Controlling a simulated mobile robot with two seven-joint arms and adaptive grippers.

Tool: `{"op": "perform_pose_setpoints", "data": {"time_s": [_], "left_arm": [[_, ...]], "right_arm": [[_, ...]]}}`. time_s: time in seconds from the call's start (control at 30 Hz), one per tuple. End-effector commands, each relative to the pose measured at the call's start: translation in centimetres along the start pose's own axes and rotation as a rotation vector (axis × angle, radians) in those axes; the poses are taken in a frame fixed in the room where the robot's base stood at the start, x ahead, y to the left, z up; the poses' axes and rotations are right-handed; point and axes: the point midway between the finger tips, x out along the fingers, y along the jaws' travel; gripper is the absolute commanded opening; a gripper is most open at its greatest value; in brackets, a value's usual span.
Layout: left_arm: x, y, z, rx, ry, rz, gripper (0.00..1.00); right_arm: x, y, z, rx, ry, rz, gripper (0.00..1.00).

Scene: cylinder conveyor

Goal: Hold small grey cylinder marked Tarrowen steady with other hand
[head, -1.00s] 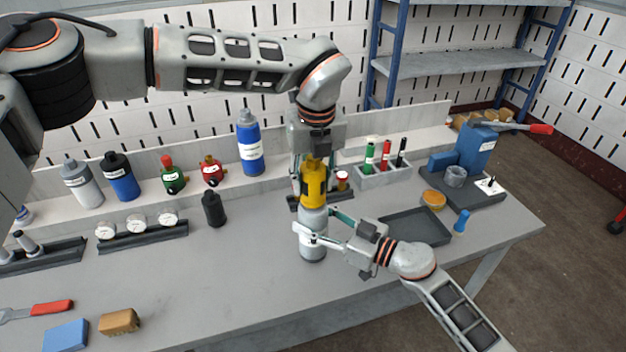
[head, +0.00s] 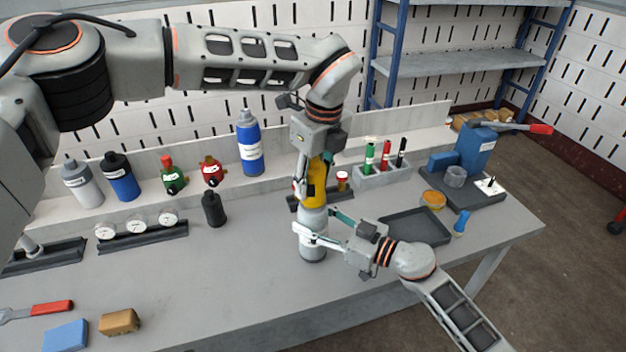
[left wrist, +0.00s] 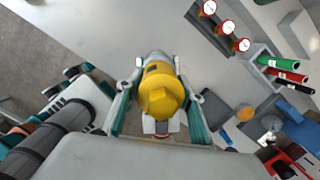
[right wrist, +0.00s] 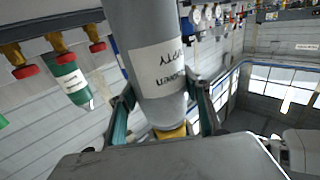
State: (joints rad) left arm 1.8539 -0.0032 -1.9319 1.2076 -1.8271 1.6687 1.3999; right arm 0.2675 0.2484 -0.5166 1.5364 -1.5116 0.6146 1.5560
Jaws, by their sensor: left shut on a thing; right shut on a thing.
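The small grey cylinder (head: 313,222) stands upright on the bench in the head view, with a yellow top (head: 317,183). In the right wrist view its grey body (right wrist: 146,35) appears inverted, with a white label (right wrist: 159,70) only partly readable. My right gripper (head: 312,237) is shut around the grey body from the right; its fingers flank it in the right wrist view. My left gripper (head: 314,180) points down from above, shut on the yellow top. The left wrist view shows the faceted yellow top (left wrist: 160,97) between its fingers. The fingers hide part of the cylinder.
Behind stand a blue cylinder (head: 249,145), several other bottles and a black bottle (head: 213,209). A marker holder (head: 384,174) and a dark tray (head: 415,227) are to the right.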

Motion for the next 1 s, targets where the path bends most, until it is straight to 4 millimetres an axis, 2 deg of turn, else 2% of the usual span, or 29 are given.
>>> {"op": "perform_pose_setpoints", "data": {"time_s": [0.13, 0.4, 0.8, 0.87, 1.0], "left_arm": [[0.03, -0.01, 0.02, -0.089, -0.001, 0.014, 0.07], [0.0, -0.03, 0.07, -0.464, -0.001, 0.07, 0.07], [-0.01, 0.02, 0.06, -0.535, -0.001, 0.081, 0.07], [-0.02, -0.01, 0.07, -0.587, 0.0, 0.089, 0.07], [-0.04, -0.04, 0.04, -0.801, 0.0, 0.121, 0.07]], "right_arm": [[-0.01, 0.02, -0.02, 0.0, 0.0, 0.0, 0.22], [-0.01, 0.02, -0.01, 0.0, 0.0, 0.0, 0.22], [-0.02, 0.02, -0.01, 0.0, 0.0, 0.0, 0.22], [-0.02, 0.03, -0.01, 0.0, 0.0, 0.0, 0.22], [-0.02, 0.03, -0.01, 0.0, 0.0, 0.0, 0.22]]}}
